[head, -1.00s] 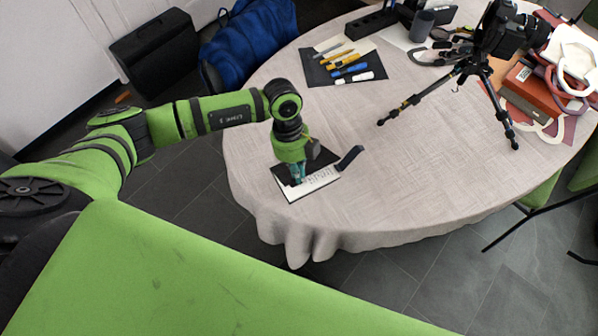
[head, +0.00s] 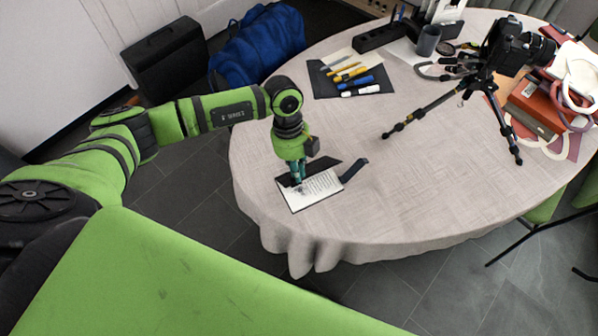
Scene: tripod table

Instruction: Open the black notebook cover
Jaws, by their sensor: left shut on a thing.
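The notebook lies near the front left edge of the round table, its white written page (head: 316,191) showing toward the front. Its black cover (head: 325,167) shows as a dark strip behind the page, partly hidden by my left gripper. My left gripper (head: 297,179) points down at the back left of the page and is shut on the black cover. The fingertips are small and dark, so the exact grip is hard to see. My right gripper is not in view.
A dark strap-like piece (head: 354,170) lies at the notebook's right. A camera tripod (head: 480,85) stands at the right, beside stacked boxes (head: 537,102). Pens lie on a dark mat (head: 322,82) at the back. The table middle is clear.

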